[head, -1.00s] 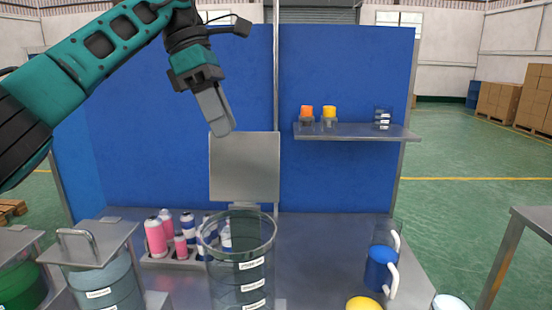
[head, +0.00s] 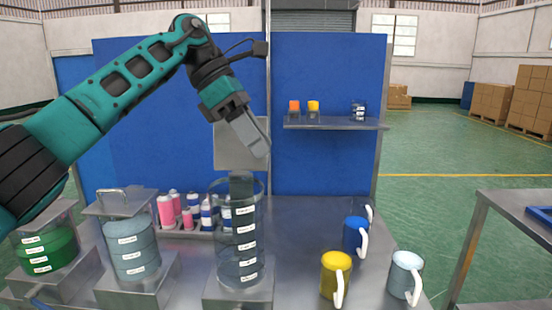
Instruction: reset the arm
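My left arm comes in from the left, raised above the bench. Its gripper (head: 250,136) points down and to the right, in front of the blue back wall and overlapping the upright grey panel (head: 228,158). The grey fingers are seen from the side and overlap, so I cannot tell whether they are open or shut. No object shows in them. The gripper is above the tall clear container (head: 228,262) and apart from it. My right gripper is not in view.
A lidded blue-grey container (head: 128,240) and a green one (head: 50,252) stand at left. Bottles (head: 166,212) sit in a rack behind. Yellow (head: 334,276), blue (head: 353,236) and grey-blue (head: 402,280) mugs stand at right. A shelf (head: 335,124) holds small cups.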

